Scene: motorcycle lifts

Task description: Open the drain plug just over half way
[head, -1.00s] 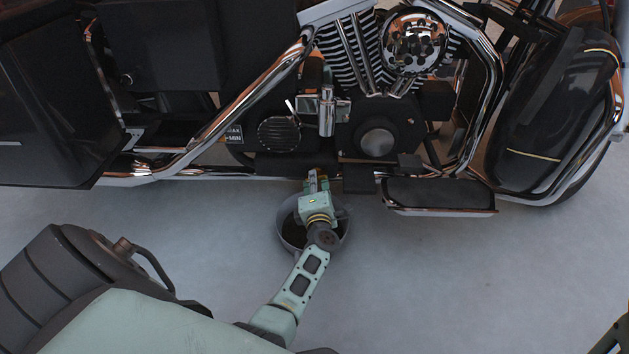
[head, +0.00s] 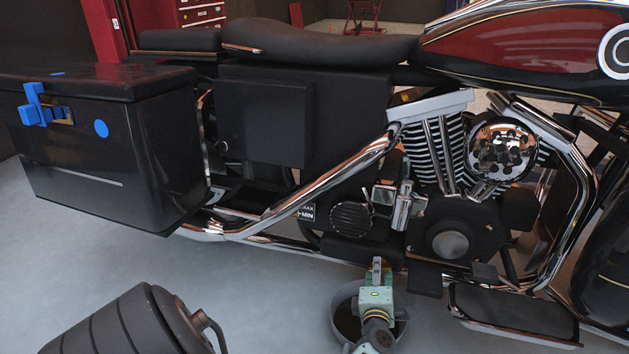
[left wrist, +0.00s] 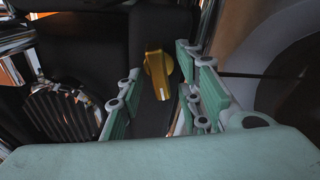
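The drain plug (left wrist: 158,70) is a yellow-gold knob with a flat handle, seen in the left wrist view on the dark underside of the motorcycle. Its handle points down in that picture. My left gripper (left wrist: 163,105) is open, with its green fingers apart on either side of the handle and visible gaps to it. In the head view my left gripper (head: 377,268) reaches up under the engine, and the plug is hidden there. A round drain pan (head: 343,316) stands on the floor below. My right gripper is out of view.
The motorcycle's lower frame, exhaust pipe (head: 275,212) and footboard (head: 510,309) surround the spot. A black side case (head: 105,175) with a blue handle (head: 38,104) is at left. In the wrist view, a thin dark line crosses the pan (left wrist: 252,35); I cannot tell what it is.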

